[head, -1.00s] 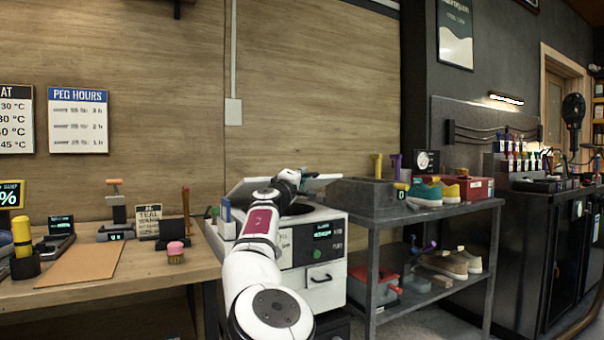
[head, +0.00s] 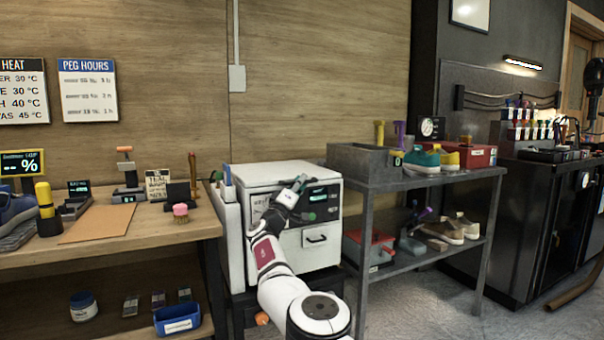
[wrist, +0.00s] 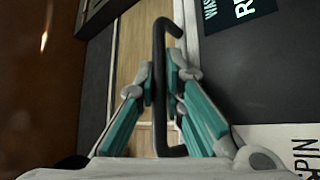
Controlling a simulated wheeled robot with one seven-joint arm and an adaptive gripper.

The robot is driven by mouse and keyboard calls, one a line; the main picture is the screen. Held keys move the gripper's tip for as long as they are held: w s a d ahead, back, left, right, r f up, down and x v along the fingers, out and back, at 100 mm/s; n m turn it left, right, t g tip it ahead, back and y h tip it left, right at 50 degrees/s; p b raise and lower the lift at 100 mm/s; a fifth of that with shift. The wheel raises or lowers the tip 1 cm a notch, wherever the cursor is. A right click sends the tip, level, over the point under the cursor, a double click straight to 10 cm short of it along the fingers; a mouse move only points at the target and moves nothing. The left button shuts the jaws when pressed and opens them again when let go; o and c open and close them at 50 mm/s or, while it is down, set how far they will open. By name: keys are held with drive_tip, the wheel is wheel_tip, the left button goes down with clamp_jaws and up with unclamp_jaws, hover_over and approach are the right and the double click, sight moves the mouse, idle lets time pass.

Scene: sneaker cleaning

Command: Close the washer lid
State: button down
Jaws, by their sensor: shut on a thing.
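The washer (head: 315,247) is a white box-shaped machine in the middle of the head view, with a dark display on its front. Its white lid (head: 262,172) lies flat across the top, and I see no gap under it. My gripper (head: 298,184) is at the lid's front right, above the display. In the wrist view, my gripper (wrist: 164,88) has its teal-sided fingers on both sides of a thin black bar handle (wrist: 159,45), shut on it. The handle is too small to make out in the head view.
A grey metal shelf (head: 375,185) with shoes and bins stands close to the washer's right. A wooden workbench (head: 140,228) with a pink brush (head: 180,213) and small devices is close on the left. Open floor shows at the lower right.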

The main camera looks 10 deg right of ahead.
drive_tip(key=shift+s+d+f, duration=0.1)
drive_tip(key=shift+d+f, duration=0.05)
drive_tip(key=shift+f, duration=0.5)
drive_tip(key=c, duration=2)
unclamp_jaws()
drive_tip(key=shift+o, duration=0.2)
drive_tip(key=shift+a, duration=0.2)
drive_tip(key=shift+s+a, duration=0.1)
drive_tip(key=shift+s+a+f, duration=0.1)
drive_tip(key=shift+s+a, duration=0.05)
drive_tip(key=shift+a, duration=0.15)
drive_tip(key=v, duration=0.7)
drive_tip(key=shift+s+d, duration=0.15)
drive_tip(key=shift+d, duration=0.1)
